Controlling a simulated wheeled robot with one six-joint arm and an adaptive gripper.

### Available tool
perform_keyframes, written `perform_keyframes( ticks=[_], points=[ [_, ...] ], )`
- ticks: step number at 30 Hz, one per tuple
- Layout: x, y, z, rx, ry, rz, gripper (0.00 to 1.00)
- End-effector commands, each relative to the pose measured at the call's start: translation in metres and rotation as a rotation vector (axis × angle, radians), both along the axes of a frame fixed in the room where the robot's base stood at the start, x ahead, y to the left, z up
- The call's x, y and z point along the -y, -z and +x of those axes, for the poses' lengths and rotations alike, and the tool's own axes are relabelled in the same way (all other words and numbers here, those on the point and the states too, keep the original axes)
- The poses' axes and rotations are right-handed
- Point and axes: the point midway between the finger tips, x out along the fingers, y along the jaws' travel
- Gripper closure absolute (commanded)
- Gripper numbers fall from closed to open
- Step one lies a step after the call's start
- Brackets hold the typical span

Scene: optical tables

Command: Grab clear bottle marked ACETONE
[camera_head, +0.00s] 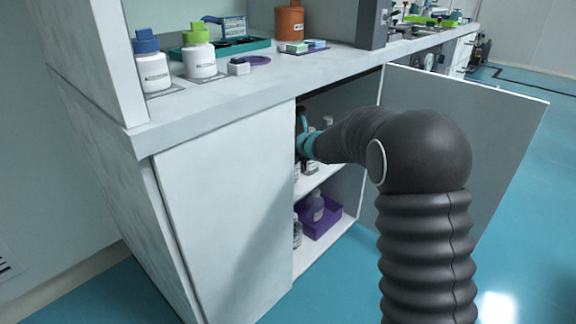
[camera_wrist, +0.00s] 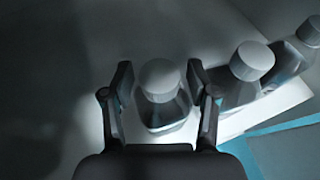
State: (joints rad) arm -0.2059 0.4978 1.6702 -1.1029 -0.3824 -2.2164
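In the wrist view a clear bottle with a pale grey cap (camera_wrist: 162,112) stands between the two fingers of my gripper (camera_wrist: 159,82). The fingers are apart, one on each side of the bottle, with a gap at each side. No label can be read on it, so I cannot tell whether it is the one marked ACETONE. A second similar bottle (camera_wrist: 238,92) stands close beside the right finger, and a third (camera_wrist: 287,62) is farther right. In the head view my arm reaches into the open cabinet, and the cabinet's edge and arm hide most of my gripper.
The open cabinet door (camera_head: 497,105) is at the right of my arm, and the closed door panel (camera_head: 225,215) is at the left. A purple bin (camera_head: 325,222) with a bottle is on the lower shelf. White bottles (camera_head: 198,58) stand on the bench top (camera_head: 215,100).

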Motion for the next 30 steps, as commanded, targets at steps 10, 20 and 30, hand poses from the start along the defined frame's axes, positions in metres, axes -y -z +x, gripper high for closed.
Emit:
perform_keyframes(
  ticks=[10,20,30],
  points=[
    [0.0,0.0,0.0,0.0,0.0,0.0,1.0],
    [0.0,-0.005,0.0,0.003,0.0,0.001,1.0],
    [0.0,-0.032,0.0,0.002,0.001,0.0,1.0]
  ],
)
